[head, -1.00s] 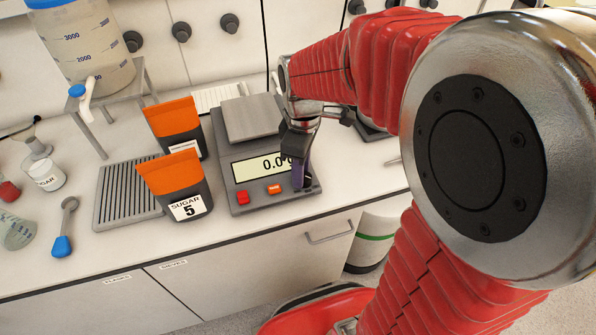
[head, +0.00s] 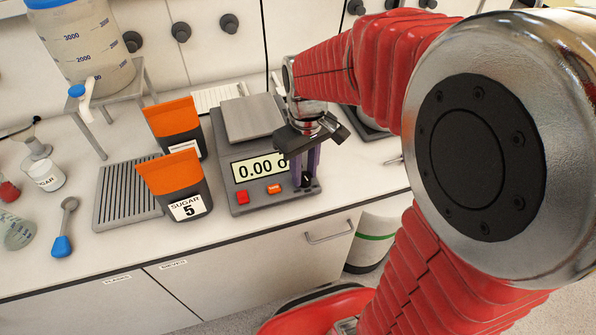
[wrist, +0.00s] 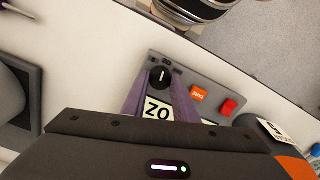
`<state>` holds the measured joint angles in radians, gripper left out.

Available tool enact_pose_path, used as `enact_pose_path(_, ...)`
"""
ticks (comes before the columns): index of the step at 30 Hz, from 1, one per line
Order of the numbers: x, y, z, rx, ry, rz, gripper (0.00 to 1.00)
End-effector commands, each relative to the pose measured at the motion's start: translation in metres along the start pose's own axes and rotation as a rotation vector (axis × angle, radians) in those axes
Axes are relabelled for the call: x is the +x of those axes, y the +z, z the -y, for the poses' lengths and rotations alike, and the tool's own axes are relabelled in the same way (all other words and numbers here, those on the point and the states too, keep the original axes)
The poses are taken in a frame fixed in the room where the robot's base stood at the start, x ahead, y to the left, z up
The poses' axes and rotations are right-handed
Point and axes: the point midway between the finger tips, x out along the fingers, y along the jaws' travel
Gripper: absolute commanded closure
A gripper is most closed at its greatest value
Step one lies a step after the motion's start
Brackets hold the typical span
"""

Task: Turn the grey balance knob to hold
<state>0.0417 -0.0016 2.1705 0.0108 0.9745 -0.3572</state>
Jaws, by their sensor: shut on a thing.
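In the wrist view the fingertips (wrist: 159,84) flank the knob.
A red button (head: 243,197) and an orange button (head: 275,188) sit left of the knob. Two dark pouches with orange tops, one the sugar pouch (head: 185,190), stand left of the balance. The bench edge is just in front.

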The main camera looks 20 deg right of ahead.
Motion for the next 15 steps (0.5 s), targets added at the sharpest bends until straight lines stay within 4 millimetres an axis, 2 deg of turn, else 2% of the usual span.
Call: enact_pose_path(15,0.0028,0.0043,-0.0004,0.487,0.002,0.008,0.96)
